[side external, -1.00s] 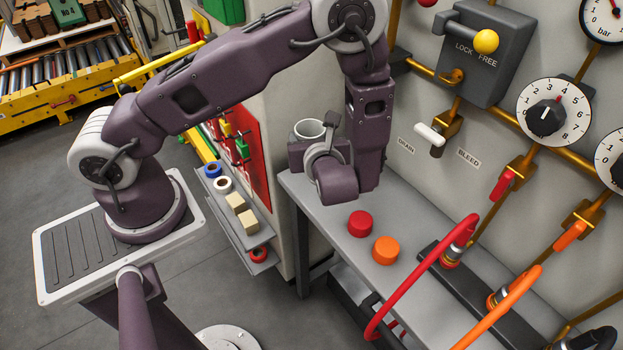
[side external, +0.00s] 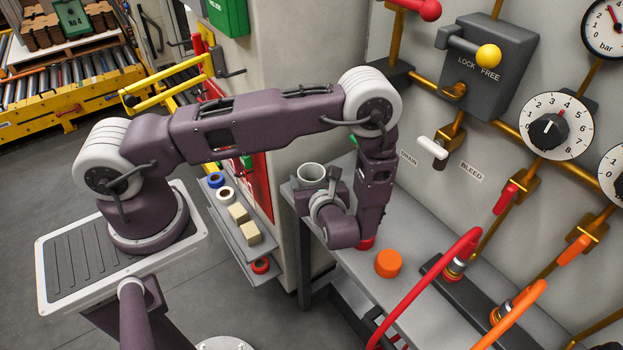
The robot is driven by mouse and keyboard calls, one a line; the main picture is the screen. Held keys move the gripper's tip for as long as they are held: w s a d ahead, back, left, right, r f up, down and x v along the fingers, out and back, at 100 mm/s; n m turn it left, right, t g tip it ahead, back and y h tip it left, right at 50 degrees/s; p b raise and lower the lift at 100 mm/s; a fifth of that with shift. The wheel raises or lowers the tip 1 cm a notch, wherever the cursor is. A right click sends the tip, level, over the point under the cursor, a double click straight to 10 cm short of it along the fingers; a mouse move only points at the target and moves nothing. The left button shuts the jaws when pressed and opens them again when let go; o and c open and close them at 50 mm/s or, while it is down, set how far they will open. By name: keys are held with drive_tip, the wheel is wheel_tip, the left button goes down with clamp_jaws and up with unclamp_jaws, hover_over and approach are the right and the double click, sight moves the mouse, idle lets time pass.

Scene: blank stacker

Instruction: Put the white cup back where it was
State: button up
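The white cup (side external: 312,174) stands upright at the far left end of the grey bench (side external: 415,257). Its open rim and upper wall show; its lower part is hidden behind my gripper. My gripper (side external: 318,189) is at the cup, with its wrist on the near side. The fingers are mostly hidden, but the cup has moved together with the gripper, so it appears shut on the cup. I cannot tell whether the cup's base touches the bench.
An orange cap (side external: 388,263) stands on the bench right of my gripper. A red cap (side external: 366,243) is mostly hidden behind my wrist. Red (side external: 430,283) and orange (side external: 505,316) hoses arch over the bench's right part. A low side shelf (side external: 243,228) holds tape rolls and blocks.

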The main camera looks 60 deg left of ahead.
drive_tip(key=shift+o, duration=0.5)
drive_tip(key=shift+d+r, duration=0.25)
drive_tip(key=shift+d, duration=0.05)
drive_tip(key=v, duration=1.1)
drive_tip(key=shift+s, duration=0.1)
drive_tip(key=s+a+r+n+g+h, duration=0.2)
drive_tip(key=s+r+n+g, duration=0.1)
drive_tip(key=r+n, duration=0.4)
drive_tip(key=s+a+r+n+g+h, duration=0.2)
drive_tip(key=s+a+r+n+h, duration=0.15)
drive_tip(key=r, duration=0.65)
drive_tip(key=s+d+r+n+t+h, duration=0.4)
drive_tip(key=s+r+n+h, duration=0.3)
drive_tip(key=n, duration=0.5)
wheel_tip(320, 180, up, 3)
drive_tip(key=shift+s+d+r+t, duration=0.1)
drive_tip(key=shift+s+d+t, duration=0.2)
drive_tip(key=shift+s+t, duration=0.7)
drive_tip(key=shift+s, duration=0.15)
